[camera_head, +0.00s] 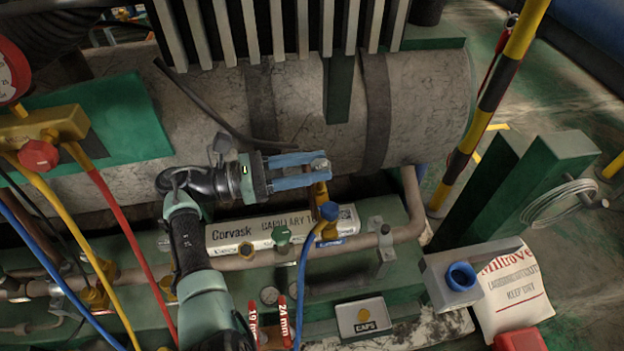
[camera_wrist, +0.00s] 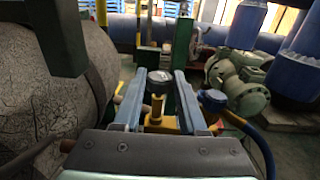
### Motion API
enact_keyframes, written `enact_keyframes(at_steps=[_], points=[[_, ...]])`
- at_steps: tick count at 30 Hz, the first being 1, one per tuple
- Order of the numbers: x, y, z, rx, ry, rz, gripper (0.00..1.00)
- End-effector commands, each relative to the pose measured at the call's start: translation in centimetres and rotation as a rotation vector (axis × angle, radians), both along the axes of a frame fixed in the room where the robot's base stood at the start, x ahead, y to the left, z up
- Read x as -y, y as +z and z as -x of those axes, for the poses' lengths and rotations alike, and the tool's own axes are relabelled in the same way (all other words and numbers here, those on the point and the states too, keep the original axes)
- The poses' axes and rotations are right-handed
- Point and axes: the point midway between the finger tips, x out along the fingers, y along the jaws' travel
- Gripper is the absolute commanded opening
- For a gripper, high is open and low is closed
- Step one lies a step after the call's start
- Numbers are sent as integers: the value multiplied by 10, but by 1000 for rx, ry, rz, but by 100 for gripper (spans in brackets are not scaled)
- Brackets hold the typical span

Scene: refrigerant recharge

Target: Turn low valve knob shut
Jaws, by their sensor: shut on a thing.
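The low valve knob appears to be a small grey round knob (camera_head: 320,164) on top of a brass valve stem (camera_head: 321,190), right of centre in the head view. My gripper (camera_head: 316,170) reaches in from the left with its two blue fingers shut on the knob. In the wrist view the dark-topped knob (camera_wrist: 158,82) and its brass body stand upright between the fingers (camera_wrist: 160,92). The exact finger contact is hard to see. A blue cap with a blue hose (camera_head: 329,211) sits on the same brass fitting, just below and apart from the fingers.
A large grey tank (camera_head: 420,110) lies behind the valve, with grey fins above. The manifold with a red knob (camera_head: 38,155) and hoses is at left. A labelled tube (camera_head: 225,235), wrenches (camera_head: 284,320) and a caps box (camera_head: 363,318) lie in front.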

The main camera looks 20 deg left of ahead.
Motion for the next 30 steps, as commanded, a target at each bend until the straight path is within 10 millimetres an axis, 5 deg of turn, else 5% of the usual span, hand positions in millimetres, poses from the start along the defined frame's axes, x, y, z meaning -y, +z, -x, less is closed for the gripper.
enact_keyframes(at_steps=[26, 27, 30], points=[[0, 0, -2, -1, -138, -1, 0], [0, 0, -2, -1, -138, -1, 45], [0, 0, -2, -1, -137, -1, 63]])
